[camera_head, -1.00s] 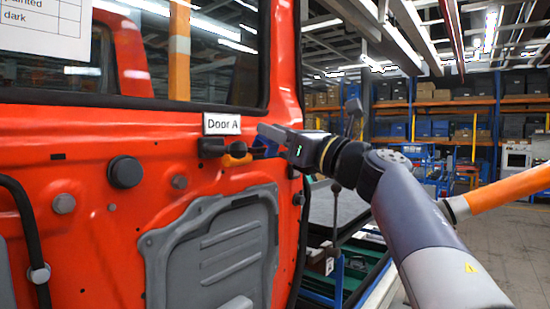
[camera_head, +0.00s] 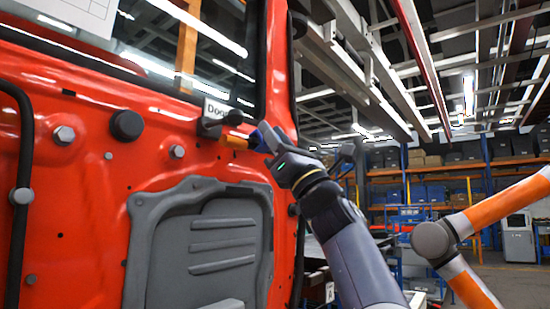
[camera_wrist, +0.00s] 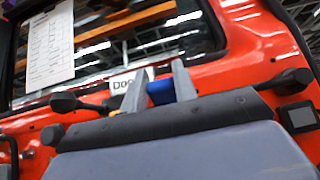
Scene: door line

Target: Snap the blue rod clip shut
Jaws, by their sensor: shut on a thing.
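The blue rod clip (camera_wrist: 160,91) shows as a small blue piece between the two fingers of my gripper (camera_wrist: 159,88) in the wrist view. My gripper (camera_head: 268,138) is shut on it at the upper right of the red door (camera_head: 90,190), just under the window. In the head view a bit of blue (camera_head: 255,138) shows beside the fingertips. A yellow-orange piece (camera_head: 236,142) and a black part (camera_head: 212,127) sit just left of it. The fingers hide most of the clip, so I cannot tell how far it is closed.
The "Door A" label (camera_head: 217,108) is just above the fingers and partly covered. A black round knob (camera_head: 126,125) and a grey panel (camera_head: 222,235) are on the door. An orange jointed arm (camera_head: 490,218) stands at the right. Shelves (camera_head: 440,180) stand far behind.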

